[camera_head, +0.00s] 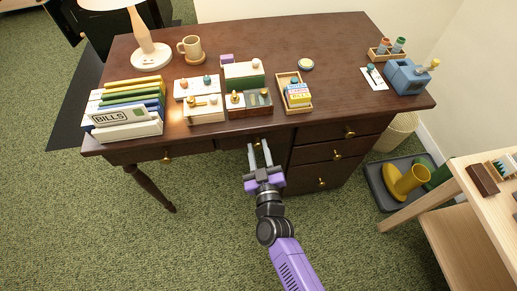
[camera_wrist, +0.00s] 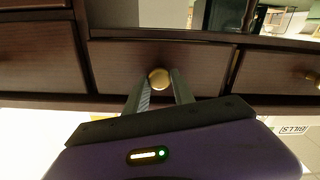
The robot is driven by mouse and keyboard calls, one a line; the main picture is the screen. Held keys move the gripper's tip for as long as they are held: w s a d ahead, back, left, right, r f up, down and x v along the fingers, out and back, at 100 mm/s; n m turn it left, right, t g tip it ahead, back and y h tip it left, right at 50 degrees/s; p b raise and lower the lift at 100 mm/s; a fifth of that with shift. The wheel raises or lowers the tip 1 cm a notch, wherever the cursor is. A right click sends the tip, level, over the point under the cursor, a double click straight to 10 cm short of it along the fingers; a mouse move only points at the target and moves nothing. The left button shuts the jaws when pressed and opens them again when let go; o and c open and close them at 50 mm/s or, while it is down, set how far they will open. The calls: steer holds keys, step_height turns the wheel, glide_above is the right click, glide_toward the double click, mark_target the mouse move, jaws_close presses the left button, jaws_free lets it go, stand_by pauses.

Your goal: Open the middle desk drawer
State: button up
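The dark wooden desk (camera_head: 290,40) has a wide centre drawer with a round brass knob (camera_head: 257,142), between a left drawer and a stack of drawers on the right. The centre drawer front (camera_wrist: 215,65) looks shut in the wrist view. My gripper (camera_head: 259,147) points at this drawer from the front. Its two fingers are apart, one on each side of the knob (camera_wrist: 159,79). I cannot tell whether either finger touches the knob. The fingers partly hide the drawer front in the head view.
The left drawer knob (camera_head: 166,158) and the right stack's middle knob (camera_head: 337,155) stand to the sides. The desktop carries a file rack (camera_head: 125,118), a mug (camera_head: 191,48) and small boxes. A light wooden table (camera_head: 480,205) stands at right. Carpet in front is clear.

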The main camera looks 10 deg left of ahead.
jaws_close()
stand_by(1.1)
